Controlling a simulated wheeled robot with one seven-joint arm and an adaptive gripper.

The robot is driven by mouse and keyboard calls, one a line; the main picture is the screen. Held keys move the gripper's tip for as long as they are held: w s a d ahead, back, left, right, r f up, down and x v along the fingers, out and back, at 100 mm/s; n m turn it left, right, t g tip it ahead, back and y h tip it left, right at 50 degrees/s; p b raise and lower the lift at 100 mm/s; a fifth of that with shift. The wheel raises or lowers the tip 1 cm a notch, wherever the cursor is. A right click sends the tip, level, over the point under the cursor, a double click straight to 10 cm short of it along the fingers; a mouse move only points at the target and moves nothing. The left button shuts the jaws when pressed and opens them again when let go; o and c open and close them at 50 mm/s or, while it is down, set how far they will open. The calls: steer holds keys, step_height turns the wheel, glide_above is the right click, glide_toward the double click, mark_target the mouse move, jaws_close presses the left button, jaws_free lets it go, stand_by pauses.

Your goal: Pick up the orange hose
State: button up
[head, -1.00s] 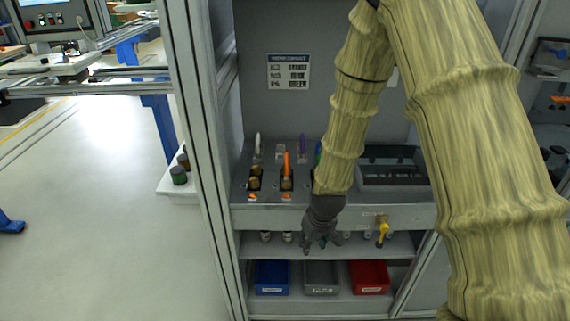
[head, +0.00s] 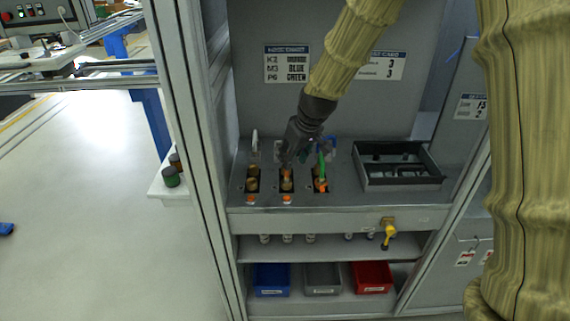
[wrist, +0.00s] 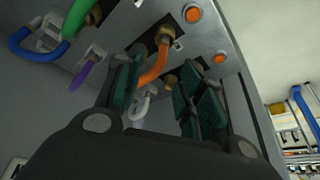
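The orange hose (head: 287,173) stands in the middle slot of the console. In the wrist view the orange hose (wrist: 153,72) comes out of a brass fitting and curves between my finger pads, nearer the left pad. My gripper (head: 288,160) is at the middle slot and hides most of the hose in the head view. In the wrist view my gripper (wrist: 165,88) has its dark green pads spread apart, with a gap around the hose. I cannot tell whether the left pad touches it.
A purple hose (wrist: 87,68) and blue hose (wrist: 28,50) hang behind. A grey tray (head: 398,184) lies right. A yellow-handled valve (head: 388,233) sticks out below.

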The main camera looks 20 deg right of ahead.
steer(key=shift+p+x, duration=1.2)
steer(key=shift+x, duration=2.8)
steer(key=shift+s+a, duration=0.1)
steer(key=shift+s, duration=0.05)
jaws_close()
